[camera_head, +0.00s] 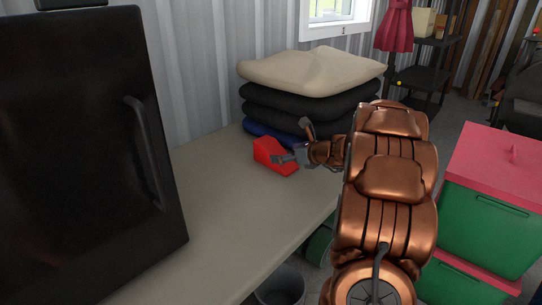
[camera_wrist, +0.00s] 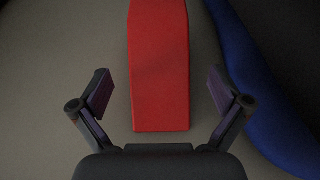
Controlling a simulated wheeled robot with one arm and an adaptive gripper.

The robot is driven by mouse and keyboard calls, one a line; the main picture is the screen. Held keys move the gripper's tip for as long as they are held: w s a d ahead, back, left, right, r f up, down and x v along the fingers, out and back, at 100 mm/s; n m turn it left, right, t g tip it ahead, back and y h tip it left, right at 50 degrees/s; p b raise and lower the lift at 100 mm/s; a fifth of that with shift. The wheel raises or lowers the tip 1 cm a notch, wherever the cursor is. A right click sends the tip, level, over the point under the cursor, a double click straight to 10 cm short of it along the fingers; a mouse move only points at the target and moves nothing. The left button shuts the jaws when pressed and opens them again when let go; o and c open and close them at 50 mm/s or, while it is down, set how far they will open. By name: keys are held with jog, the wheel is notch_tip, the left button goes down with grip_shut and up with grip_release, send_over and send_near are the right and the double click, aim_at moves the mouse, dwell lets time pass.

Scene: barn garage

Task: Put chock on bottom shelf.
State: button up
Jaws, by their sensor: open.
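The chock is a red wedge (camera_head: 273,156) on the beige tabletop, just in front of a stack of folded cloths. In the wrist view the red chock (camera_wrist: 158,65) lies ahead of my gripper, its near end between the open fingers. My gripper (camera_head: 292,144) is at the chock's right side in the head view. In the wrist view my gripper (camera_wrist: 159,93) has its two fingers spread, with a gap on each side of the chock. A dark shelf rack (camera_head: 432,68) stands at the back right; its lowest level is partly hidden by my arm and other things.
Folded cushions or blankets (camera_head: 312,72) are stacked behind the chock; a blue one (camera_wrist: 262,95) lies close to my right finger. A black cabinet (camera_head: 80,150) stands on the table at left. Green bins with red lids (camera_head: 490,205) are at right. The tabletop (camera_head: 235,215) is clear in front.

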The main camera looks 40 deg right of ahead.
aim_at(269, 143)
jog(key=shift+b+x, duration=0.55)
jog(key=shift+x, duration=1.95)
jog(key=shift+r, duration=0.1)
jog(key=c, duration=1.8)
jog(key=shift+r, duration=0.15)
jog(key=shift+r+p, duration=0.8)
jog(key=shift+r, duration=1)
jog(key=shift+s+a, duration=0.15)
jog(key=shift+s, duration=0.2)
jog(key=s+a, duration=0.2)
jog(key=s, duration=0.2)
jog(key=s+a, duration=0.2)
jog(key=s, duration=0.3)
jog(key=s+a+r+p, duration=0.1)
jog(key=s+a, duration=0.2)
jog(key=s, duration=0.1)
jog(key=shift+s+r, duration=0.15)
jog(key=shift+s, duration=0.15)
